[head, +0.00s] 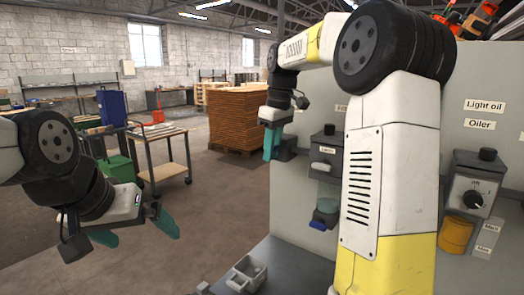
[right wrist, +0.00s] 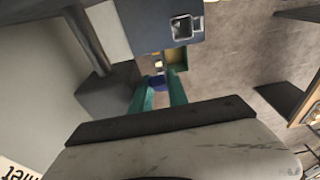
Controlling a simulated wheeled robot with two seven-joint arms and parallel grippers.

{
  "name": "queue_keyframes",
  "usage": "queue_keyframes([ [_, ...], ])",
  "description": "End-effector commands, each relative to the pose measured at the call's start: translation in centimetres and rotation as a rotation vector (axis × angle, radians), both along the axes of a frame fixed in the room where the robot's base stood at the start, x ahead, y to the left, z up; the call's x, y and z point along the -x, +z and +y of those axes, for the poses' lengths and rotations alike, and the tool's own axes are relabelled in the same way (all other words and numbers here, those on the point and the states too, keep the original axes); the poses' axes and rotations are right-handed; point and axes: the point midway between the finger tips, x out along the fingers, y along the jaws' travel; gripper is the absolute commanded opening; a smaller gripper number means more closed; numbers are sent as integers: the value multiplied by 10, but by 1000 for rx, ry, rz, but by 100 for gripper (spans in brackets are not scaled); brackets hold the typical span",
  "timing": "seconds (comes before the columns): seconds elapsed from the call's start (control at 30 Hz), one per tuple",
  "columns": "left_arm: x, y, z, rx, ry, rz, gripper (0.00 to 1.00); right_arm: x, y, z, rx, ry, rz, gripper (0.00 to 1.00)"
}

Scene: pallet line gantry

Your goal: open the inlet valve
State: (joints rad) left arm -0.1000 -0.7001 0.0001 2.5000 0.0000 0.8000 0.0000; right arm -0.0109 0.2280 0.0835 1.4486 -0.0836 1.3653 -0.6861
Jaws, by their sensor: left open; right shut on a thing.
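My right gripper (head: 270,143) hangs beside a dark grey block (head: 286,149) at the left edge of the grey panel. In the right wrist view its teal fingers (right wrist: 159,96) are shut on a small blue part (right wrist: 158,82), which looks like the inlet valve's handle. The fingers hide most of it, so its angle cannot be told. The block (right wrist: 108,92) with a pipe (right wrist: 89,40) is next to it. An upside-down label (right wrist: 18,170), partly cut off, seems to read Inlet. My left gripper (head: 133,229) is open and empty, over the floor at left.
On the panel (head: 480,80) are a grey filter unit (head: 323,152) and an oiler with a dial (head: 472,193). A grey tray (head: 246,273) sits at the bottom. A wheeled table (head: 150,150) and stacked pallets (head: 238,115) stand behind. Floor at centre left is clear.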

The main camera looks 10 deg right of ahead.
Motion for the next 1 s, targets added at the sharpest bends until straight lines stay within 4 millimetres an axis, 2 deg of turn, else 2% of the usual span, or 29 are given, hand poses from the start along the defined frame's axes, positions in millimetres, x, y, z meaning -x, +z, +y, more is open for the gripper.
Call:
queue_keyframes([
  [0.5, 0, 0, 0, 0, 0, 0, 100, 2, -1, -4, -252, -6, -258, 0],
  [1.0, 0, 0, 0, 0, 0, 0, 100, 2, -1, -3, -332, -1, -337, 0],
])
